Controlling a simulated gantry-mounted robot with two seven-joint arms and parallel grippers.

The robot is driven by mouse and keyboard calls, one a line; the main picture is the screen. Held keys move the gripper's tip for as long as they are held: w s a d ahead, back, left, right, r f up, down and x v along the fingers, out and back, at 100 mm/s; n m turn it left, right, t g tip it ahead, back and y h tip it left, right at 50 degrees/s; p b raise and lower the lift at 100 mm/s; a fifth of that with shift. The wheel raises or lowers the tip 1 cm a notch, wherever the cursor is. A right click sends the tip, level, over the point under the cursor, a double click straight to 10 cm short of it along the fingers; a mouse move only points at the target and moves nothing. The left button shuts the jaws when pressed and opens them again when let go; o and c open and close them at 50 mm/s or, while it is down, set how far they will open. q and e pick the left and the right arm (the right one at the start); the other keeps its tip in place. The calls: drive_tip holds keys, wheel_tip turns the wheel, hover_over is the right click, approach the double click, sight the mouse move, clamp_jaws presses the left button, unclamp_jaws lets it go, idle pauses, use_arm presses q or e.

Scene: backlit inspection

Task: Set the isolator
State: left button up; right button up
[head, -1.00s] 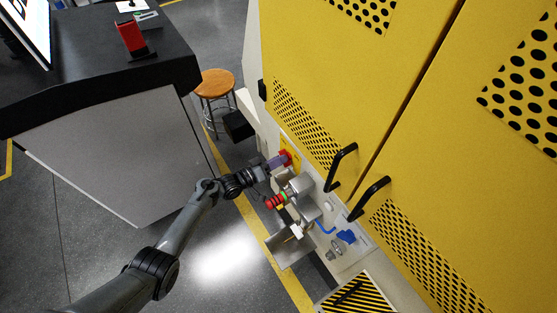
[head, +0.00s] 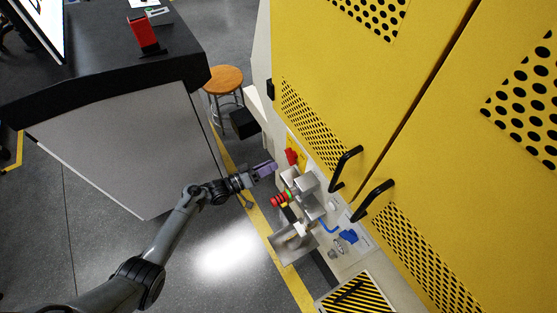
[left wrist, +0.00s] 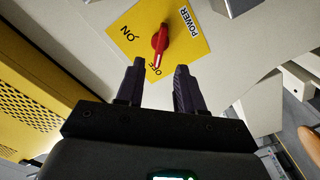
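The isolator is a red rotary knob (left wrist: 160,42) on a yellow plate (left wrist: 193,45) marked ON, OFF and POWER. Its long grip runs up and down in the left wrist view, with the lower end at the word OFF. The knob also shows in the head view (head: 291,157), on the pale panel beside the yellow cabinet. My left gripper (head: 272,167) is a short way left of the knob, apart from it. In the left wrist view its fingers (left wrist: 160,72) are spread with nothing between them, below the knob. My right gripper does not show.
Grey metal boxes, a red and green stack light (head: 281,199), a metal tray (head: 290,246) and a blue handle (head: 348,236) crowd the panel below the knob. Black door handles (head: 345,168) stick out to the right. Open floor lies left of the panel.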

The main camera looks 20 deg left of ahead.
use_arm(q)
drive_tip(key=shift+v, duration=2.1)
